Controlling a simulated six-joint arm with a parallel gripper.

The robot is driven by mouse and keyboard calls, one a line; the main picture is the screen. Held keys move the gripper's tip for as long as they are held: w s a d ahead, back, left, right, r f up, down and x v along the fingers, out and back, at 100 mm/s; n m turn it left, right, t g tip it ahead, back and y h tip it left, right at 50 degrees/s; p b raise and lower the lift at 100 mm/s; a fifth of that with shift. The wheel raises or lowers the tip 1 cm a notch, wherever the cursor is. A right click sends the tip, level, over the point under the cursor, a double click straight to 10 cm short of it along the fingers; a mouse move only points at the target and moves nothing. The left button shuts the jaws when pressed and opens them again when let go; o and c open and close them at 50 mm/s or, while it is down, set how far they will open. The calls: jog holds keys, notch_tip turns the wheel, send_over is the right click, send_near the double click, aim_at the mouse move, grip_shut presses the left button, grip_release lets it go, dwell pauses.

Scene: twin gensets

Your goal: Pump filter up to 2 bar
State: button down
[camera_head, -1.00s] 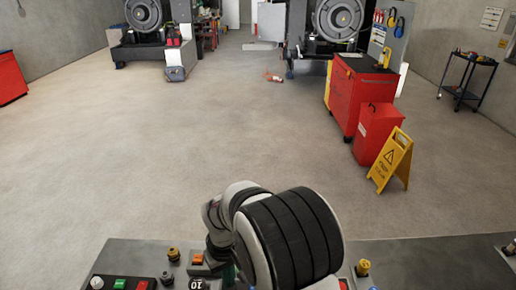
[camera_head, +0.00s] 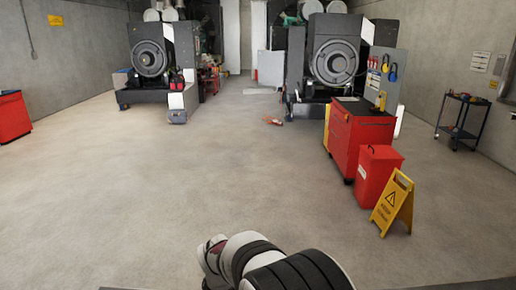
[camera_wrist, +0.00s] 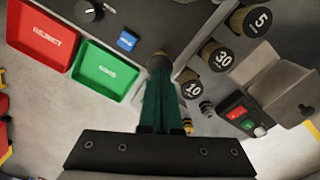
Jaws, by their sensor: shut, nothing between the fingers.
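My gripper (camera_wrist: 160,75) shows in the wrist view as two green fingers shut together with nothing between them. Their tips point at a grey panel (camera_wrist: 185,42). A brownish rounded piece (camera_wrist: 158,60) shows at the fingertips, and I cannot tell whether they touch it. In the head view only part of my arm shows at the bottom, and the gripper is hidden. I cannot make out a filter, a pump or a pressure gauge in either view.
The wrist view shows a red REJECT tray (camera_wrist: 45,38), a green tray (camera_wrist: 105,70), a blue button (camera_wrist: 127,40), knobs marked 5 (camera_wrist: 258,18), 30 (camera_wrist: 220,57) and 10 (camera_wrist: 192,86). Two gensets (camera_head: 150,58) (camera_head: 334,62), a red cabinet (camera_head: 357,140) and a yellow sign (camera_head: 392,203) surround open floor.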

jog(key=shift+f, duration=1.65)
jog(key=shift+r, duration=1.65)
jog(key=shift+f, duration=0.1)
jog(key=shift+r, duration=1.9)
dwell(1.5)
